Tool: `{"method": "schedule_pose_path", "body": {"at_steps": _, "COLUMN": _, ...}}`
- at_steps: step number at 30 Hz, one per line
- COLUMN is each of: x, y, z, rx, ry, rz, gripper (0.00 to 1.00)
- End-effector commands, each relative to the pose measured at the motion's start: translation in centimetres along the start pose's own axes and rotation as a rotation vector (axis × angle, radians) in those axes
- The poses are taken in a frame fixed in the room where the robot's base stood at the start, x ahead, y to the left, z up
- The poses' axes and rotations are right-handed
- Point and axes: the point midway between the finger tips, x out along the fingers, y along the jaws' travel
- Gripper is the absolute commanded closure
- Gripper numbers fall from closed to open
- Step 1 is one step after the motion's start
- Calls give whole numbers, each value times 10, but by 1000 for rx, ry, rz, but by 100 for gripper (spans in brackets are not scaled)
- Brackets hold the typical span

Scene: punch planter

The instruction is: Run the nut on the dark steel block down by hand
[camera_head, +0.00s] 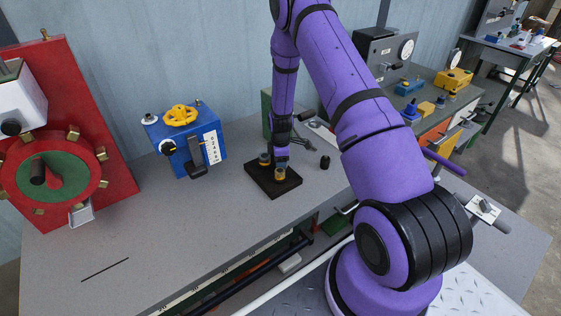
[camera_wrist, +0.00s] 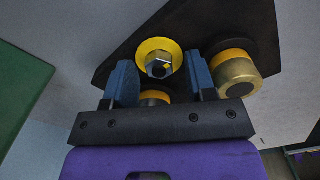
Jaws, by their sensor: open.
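The dark steel block (camera_head: 265,186) lies flat on the grey bench in the head view; it fills the upper wrist view (camera_wrist: 200,22). A bright hex nut (camera_wrist: 158,66) with a stud end in its middle sits on a yellow round collar (camera_wrist: 152,45) on the block. My gripper (camera_wrist: 160,60) is open, its two blue fingers on either side of the nut, with gaps visible. In the head view my gripper (camera_head: 281,160) is over the block, and its fingertips are hard to make out. Whether the nut is seated cannot be told.
A brass cylinder (camera_wrist: 237,72) with a yellow ring stands right of the fingers. Another yellow-ringed part (camera_wrist: 153,97) is partly hidden by my gripper. A blue valve box (camera_head: 187,140) stands left; bench between is clear.

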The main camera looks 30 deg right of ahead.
Motion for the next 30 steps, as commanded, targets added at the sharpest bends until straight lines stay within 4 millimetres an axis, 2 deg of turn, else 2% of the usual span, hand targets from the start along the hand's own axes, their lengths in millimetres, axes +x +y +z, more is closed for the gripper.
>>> {"method": "schedule_pose_path", "body": {"at_steps": 3, "x": 0, "y": 0, "z": 0, "rx": 0, "ry": 0, "rz": 0, "gripper": 49}}
{"method": "schedule_pose_path", "body": {"at_steps": 4, "x": 0, "y": 0, "z": 0, "rx": 0, "ry": 0, "rz": 0, "gripper": 54}}
{"method": "schedule_pose_path", "body": {"at_steps": 10, "x": 0, "y": 0, "z": 0, "rx": 0, "ry": 0, "rz": 0, "gripper": 98}}
{"method": "schedule_pose_path", "body": {"at_steps": 20, "x": 0, "y": 0, "z": 0, "rx": 35, "ry": 0, "rz": 0, "gripper": 98}}
{"method": "schedule_pose_path", "body": {"at_steps": 30, "x": 0, "y": 1, "z": 0, "rx": 251, "ry": 0, "rz": 0, "gripper": 98}}
